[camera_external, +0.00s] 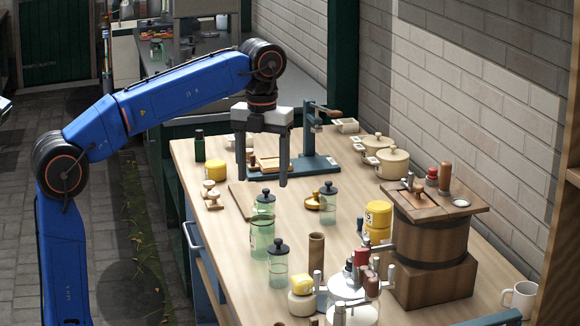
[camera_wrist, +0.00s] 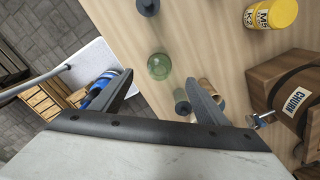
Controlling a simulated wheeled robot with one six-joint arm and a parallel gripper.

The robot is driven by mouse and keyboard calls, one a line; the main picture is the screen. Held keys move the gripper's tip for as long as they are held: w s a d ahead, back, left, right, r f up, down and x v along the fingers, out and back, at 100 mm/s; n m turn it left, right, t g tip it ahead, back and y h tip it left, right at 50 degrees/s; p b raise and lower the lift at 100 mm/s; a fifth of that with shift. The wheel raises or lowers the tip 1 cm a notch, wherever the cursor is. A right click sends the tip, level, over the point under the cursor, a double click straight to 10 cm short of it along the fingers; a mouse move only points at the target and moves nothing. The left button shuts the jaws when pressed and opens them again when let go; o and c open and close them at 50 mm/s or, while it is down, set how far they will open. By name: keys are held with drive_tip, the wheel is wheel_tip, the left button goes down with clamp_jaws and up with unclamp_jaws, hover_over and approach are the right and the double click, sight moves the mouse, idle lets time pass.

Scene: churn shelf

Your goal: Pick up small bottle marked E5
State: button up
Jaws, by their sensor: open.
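No label reading E5 can be made out in either view, so I cannot tell which bottle is marked E5. A small dark green bottle (camera_external: 199,146) stands at the far left of the wooden table. Several pale green glass jars stand on the table: one with a dark lid (camera_external: 328,202), one nearer the front (camera_external: 278,268), and an open-looking one (camera_external: 262,240). My gripper (camera_external: 262,180) is open and empty, pointing down above the table. In the wrist view, a round green glass thing (camera_wrist: 159,67) shows beyond and between the fingertips of my gripper (camera_wrist: 163,77).
A wooden churn (camera_external: 432,235) stands at the right. A blue press (camera_external: 312,160), cream pots (camera_external: 387,160) and a white mug (camera_external: 520,298) crowd the table.

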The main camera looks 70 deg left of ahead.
sight(263, 235)
wheel_tip(263, 235, down, 16)
drive_tip(key=shift+s+d+f, duration=0.1)
drive_tip(key=shift+s, duration=0.05)
idle(0.6)
drive_tip(key=c, duration=1.3)
